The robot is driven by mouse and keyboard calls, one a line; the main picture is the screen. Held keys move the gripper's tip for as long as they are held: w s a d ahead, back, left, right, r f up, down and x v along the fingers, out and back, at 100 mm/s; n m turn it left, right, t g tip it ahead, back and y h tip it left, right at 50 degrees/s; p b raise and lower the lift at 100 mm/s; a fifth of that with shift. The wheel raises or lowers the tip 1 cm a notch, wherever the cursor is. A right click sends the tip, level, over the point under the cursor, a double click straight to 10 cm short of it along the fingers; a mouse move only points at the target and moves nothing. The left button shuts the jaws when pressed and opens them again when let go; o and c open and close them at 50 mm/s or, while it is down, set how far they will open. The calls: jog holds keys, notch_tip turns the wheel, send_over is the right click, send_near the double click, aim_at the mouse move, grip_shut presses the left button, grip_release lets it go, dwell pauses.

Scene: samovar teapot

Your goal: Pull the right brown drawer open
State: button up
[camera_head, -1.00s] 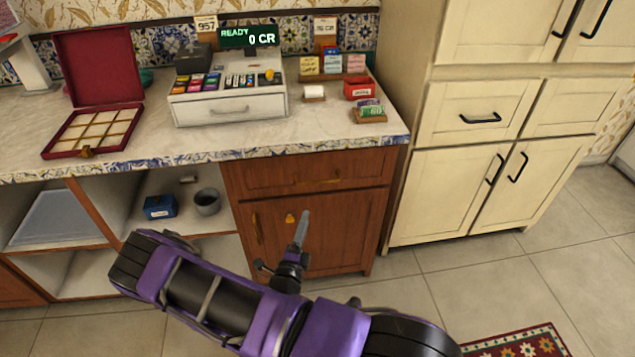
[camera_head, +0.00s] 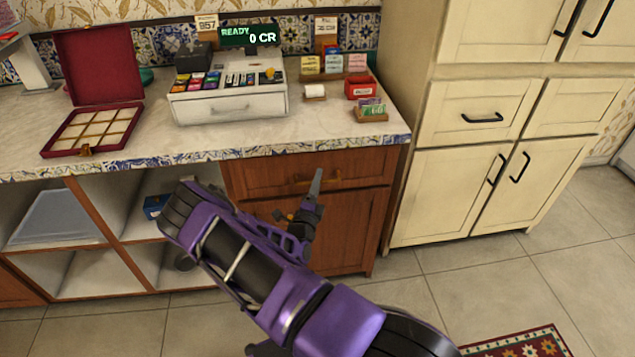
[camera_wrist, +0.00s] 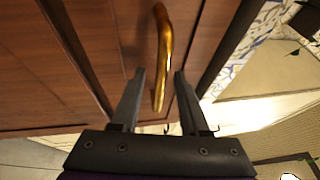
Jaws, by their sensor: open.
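The brown drawer (camera_head: 280,174) is closed under the right part of the counter, above a brown cupboard door. Its gold bar handle (camera_head: 345,180) is partly hidden behind my gripper in the head view. My gripper (camera_head: 316,180) is in front of the drawer at handle height. In the wrist view the gold handle (camera_wrist: 160,60) stands out from the drawer front (camera_wrist: 190,50), and its near end lies between the two fingers of my gripper (camera_wrist: 160,75). The fingers are open, with a gap on both sides of the handle. I cannot tell their exact depth relative to it.
The counter (camera_head: 230,143) overhangs just above the drawer. A cash register (camera_head: 228,105) and an open red box (camera_head: 96,130) stand on it. Cream cupboards (camera_head: 450,190) stand to the right. Open shelves (camera_head: 80,262) lie to the left.

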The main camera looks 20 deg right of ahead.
grip_shut()
dwell(1.4)
